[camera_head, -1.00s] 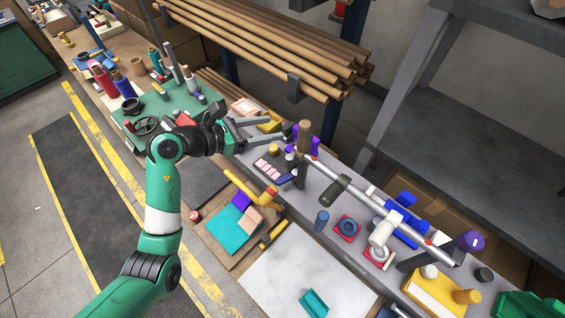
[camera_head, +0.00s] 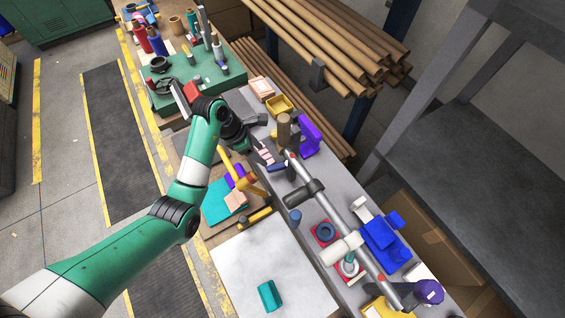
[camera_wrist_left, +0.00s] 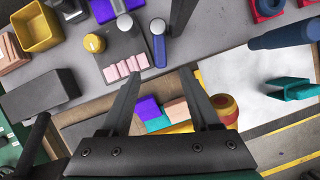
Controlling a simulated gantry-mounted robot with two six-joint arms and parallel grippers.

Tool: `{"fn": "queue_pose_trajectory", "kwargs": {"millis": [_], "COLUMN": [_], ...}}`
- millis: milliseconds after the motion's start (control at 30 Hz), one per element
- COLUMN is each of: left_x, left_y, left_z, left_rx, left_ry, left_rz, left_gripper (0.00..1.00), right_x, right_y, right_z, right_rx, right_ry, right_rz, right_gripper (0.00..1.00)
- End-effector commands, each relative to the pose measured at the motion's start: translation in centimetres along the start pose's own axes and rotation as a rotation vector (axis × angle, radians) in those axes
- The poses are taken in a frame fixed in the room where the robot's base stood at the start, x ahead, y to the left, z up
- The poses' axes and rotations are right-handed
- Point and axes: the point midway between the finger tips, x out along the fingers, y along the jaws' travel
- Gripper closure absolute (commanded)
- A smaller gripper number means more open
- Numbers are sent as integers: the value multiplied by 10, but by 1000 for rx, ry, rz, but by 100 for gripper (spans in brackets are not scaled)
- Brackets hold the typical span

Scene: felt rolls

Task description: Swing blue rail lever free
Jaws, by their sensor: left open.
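A silver rail (camera_head: 325,207) runs along the grey bench, with a dark grey clamp (camera_head: 303,193) and a white fitting (camera_head: 342,248) on it. A blue block-like part (camera_head: 385,243) sits against its far side. I cannot tell which part is the blue lever. My left gripper (camera_head: 265,138) is open and empty near the rail's upper end, beside the wooden post (camera_head: 284,132). In the left wrist view its fingertips (camera_wrist_left: 156,76) are apart, pointing at a blue pin with a white top (camera_wrist_left: 158,45) beyond them. My right gripper is not in view.
A dark tray with pink blocks (camera_wrist_left: 122,69), a yellow bin (camera_wrist_left: 36,27) and a purple bracket (camera_head: 309,136) are close by. A blue cylinder (camera_head: 295,216) stands beside the rail. Brown tubes (camera_head: 330,45) hang on a rack behind. A white sheet (camera_head: 250,265) lies in front.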

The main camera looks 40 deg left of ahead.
Motion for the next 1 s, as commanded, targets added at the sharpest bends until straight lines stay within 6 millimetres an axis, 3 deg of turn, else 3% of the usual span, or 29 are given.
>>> {"fn": "queue_pose_trajectory", "kwargs": {"millis": [167, 533, 700, 933, 1000], "left_x": [24, 102, 114, 115, 114], "left_y": [-1, -1, -1, 0, 0], "left_z": [-1, -1, 0, 1, 0], "left_rx": [0, 1, 1, 1, 1], "left_ry": [1, 1, 0, -1, -1], "left_rz": [-4, -1, 0, 1, 1], "left_gripper": [38, 38, 38, 38, 46], "right_x": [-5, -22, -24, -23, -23], "right_y": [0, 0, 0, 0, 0], "right_z": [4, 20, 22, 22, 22], "right_rx": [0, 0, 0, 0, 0], "right_ry": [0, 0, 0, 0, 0], "right_rz": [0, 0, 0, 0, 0], "right_gripper": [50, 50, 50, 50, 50]}}
